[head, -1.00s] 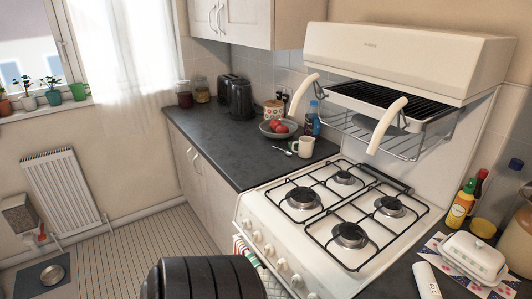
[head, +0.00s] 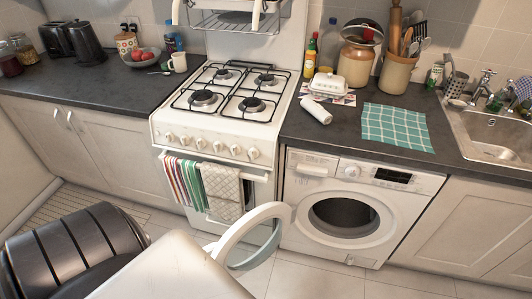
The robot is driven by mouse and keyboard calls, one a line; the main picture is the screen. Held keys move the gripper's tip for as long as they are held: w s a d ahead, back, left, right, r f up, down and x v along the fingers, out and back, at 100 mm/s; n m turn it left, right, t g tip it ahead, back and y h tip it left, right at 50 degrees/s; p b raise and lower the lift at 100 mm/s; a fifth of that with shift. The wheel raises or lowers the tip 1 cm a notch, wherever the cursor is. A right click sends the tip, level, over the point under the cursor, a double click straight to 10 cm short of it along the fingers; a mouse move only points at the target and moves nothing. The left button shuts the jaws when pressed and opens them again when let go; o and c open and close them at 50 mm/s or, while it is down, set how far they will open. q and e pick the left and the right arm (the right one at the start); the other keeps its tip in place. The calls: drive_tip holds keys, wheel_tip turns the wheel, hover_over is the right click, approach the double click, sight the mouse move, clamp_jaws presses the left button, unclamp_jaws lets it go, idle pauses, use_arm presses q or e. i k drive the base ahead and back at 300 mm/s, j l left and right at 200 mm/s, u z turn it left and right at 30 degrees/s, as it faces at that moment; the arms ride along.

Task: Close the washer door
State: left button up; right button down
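The white washer (head: 372,180) stands under the dark counter, right of the cooker. Its round door (head: 236,234) is open, swung out to the left, and seen nearly edge-on as a white ring with a glass middle. The round drum opening (head: 345,216) is uncovered and dark inside. A pale object in the foreground covers the lower left part of the door.
A black ribbed object (head: 75,250) and a pale flat-topped object (head: 172,270) fill the lower left foreground. The cooker (head: 203,132) has towels (head: 224,192) on its front. Tiled floor (head: 325,282) is clear before the washer.

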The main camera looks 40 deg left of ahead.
sight(287, 214)
drive_tip(key=j+z, duration=0.4)
drive_tip(key=k+j+z, duration=0.1)
drive_tip(key=j+z, duration=0.25)
drive_tip(key=k+j+z, duration=0.15)
drive_tip(key=j+z, duration=0.25)
drive_tip(key=k+j, duration=0.2)
drive_tip(key=j, duration=0.2)
drive_tip(key=k+j, duration=0.2)
drive_tip(key=j, duration=0.15)
drive_tip(key=k+j, duration=0.2)
drive_tip(key=j, duration=0.2)
drive_tip(key=k+j, duration=0.15)
drive_tip(key=j, duration=0.25)
drive_tip(key=k+j, duration=0.2)
drive_tip(key=j, duration=0.15)
drive_tip(key=k+j, duration=0.2)
drive_tip(key=j, duration=0.2)
